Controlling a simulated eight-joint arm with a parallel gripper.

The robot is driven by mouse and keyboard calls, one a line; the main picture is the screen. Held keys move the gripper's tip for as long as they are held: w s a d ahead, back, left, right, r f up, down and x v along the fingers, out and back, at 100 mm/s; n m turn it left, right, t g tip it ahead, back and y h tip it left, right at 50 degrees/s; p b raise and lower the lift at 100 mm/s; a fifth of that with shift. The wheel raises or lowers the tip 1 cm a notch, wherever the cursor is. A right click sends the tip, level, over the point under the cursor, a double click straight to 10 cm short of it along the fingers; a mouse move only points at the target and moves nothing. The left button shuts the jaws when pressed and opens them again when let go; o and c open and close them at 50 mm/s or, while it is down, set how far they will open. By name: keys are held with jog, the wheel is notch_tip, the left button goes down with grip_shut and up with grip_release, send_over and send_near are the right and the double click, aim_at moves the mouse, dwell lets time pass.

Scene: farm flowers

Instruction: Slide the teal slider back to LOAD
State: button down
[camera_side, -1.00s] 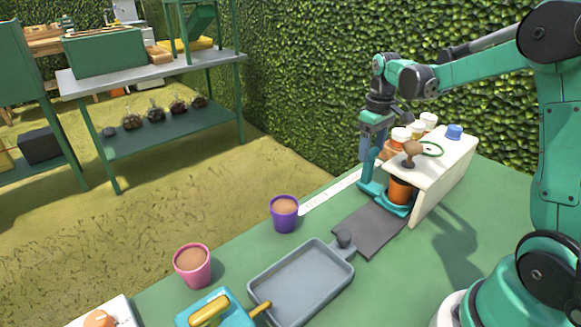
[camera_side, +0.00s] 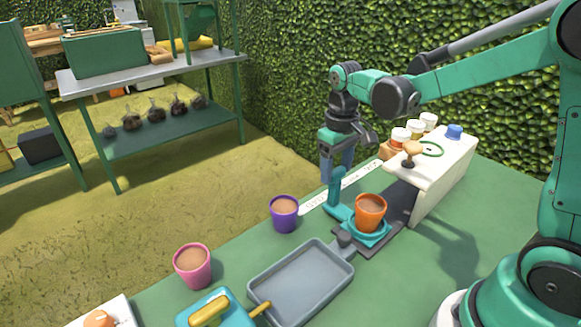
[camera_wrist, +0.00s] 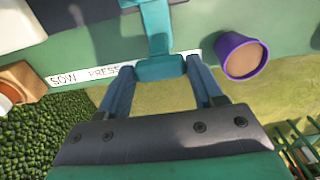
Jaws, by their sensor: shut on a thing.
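The teal slider (camera_side: 365,235) sits on the dark grey track (camera_side: 400,212), outside the white press housing (camera_side: 436,178), near the tray end of the track. It carries an orange pot (camera_side: 370,212) with brown soil-like fill. Its upright teal handle (camera_side: 335,190) rises at the slider's far side. My gripper (camera_side: 337,172) is at the top of this handle. In the wrist view my gripper (camera_wrist: 163,75) has its two blue fingers on either side of the teal handle (camera_wrist: 160,66), shut on it. The orange pot is not visible in the wrist view.
A white label strip (camera_side: 345,187) lies behind the track; its lettering is partly readable in the wrist view. A purple pot (camera_side: 284,213) stands left of the slider. A grey tray (camera_side: 300,283) with a knob lies at the track's near end. A pink pot (camera_side: 193,266) is farther left.

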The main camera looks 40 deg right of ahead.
jog(key=shift+a, duration=0.3)
jog(key=shift+c, duration=0.6)
grip_release()
jog(key=shift+d, duration=0.1)
jog(key=shift+r, duration=2.8)
jog(key=shift+s+a+r, duration=0.15)
jog(key=shift+s+a, duration=0.1)
jog(key=s+a+f+t, duration=0.1)
jog(key=s+a+t, duration=0.3)
jog(key=s+t, duration=0.2)
jog(key=shift+s+a+t, duration=0.25)
jog(key=shift+t, duration=0.35)
